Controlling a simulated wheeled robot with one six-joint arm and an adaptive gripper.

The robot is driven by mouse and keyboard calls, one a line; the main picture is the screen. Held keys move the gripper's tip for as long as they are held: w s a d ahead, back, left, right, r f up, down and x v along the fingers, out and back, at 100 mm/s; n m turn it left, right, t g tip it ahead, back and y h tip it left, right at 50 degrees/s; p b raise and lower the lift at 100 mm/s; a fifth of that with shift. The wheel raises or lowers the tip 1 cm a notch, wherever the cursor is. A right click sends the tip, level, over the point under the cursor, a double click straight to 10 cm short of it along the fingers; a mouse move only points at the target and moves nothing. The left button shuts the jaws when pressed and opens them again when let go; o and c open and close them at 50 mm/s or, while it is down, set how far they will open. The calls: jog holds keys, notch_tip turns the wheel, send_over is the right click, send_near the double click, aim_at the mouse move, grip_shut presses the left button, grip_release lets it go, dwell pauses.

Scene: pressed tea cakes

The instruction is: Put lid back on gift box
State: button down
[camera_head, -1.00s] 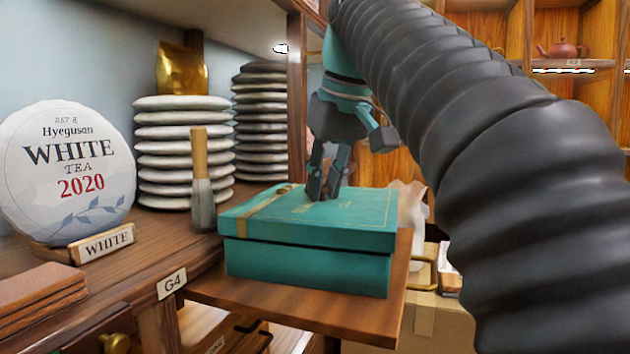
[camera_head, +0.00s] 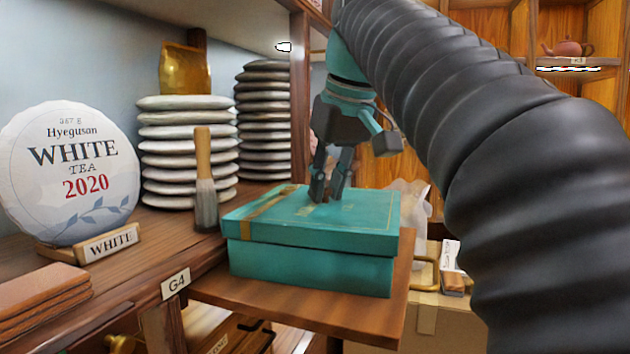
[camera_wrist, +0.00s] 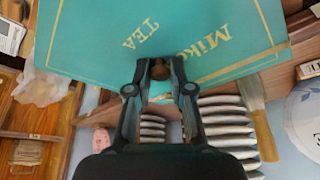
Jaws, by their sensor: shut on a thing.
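The teal gift box (camera_head: 310,272) stands on a wooden pull-out board. Its teal lid (camera_head: 260,228), with a gold band and gold lettering, lies over the top of the box, roughly in line with the walls and overhanging slightly. A thin dark seam shows below the lid's edge. My gripper (camera_head: 330,192) points down at the lid's top. In the wrist view my gripper (camera_wrist: 160,75) is shut on a small brown knob (camera_wrist: 160,70) at the lid. The lid (camera_wrist: 110,45) fills the upper part of that view. The box's inside is hidden.
A wooden-handled brush (camera_head: 204,180) stands left of the box, before stacks of pale tea cakes (camera_head: 188,150) and dark ones (camera_head: 265,120). A white tea disc (camera_head: 70,170) stands at far left. The board (camera_head: 300,310) has a little bare room in front of the box.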

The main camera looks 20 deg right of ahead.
jog(key=shift+f+b, duration=0.45)
jog(key=shift+f, duration=0.25)
dwell(0.6)
dwell(0.4)
jog(key=shift+c, duration=2.4)
grip_release()
jog(key=shift+r+p, duration=1.2)
jog(key=shift+p, duration=0.1)
jog(key=shift+r, duration=2.3)
grip_shut()
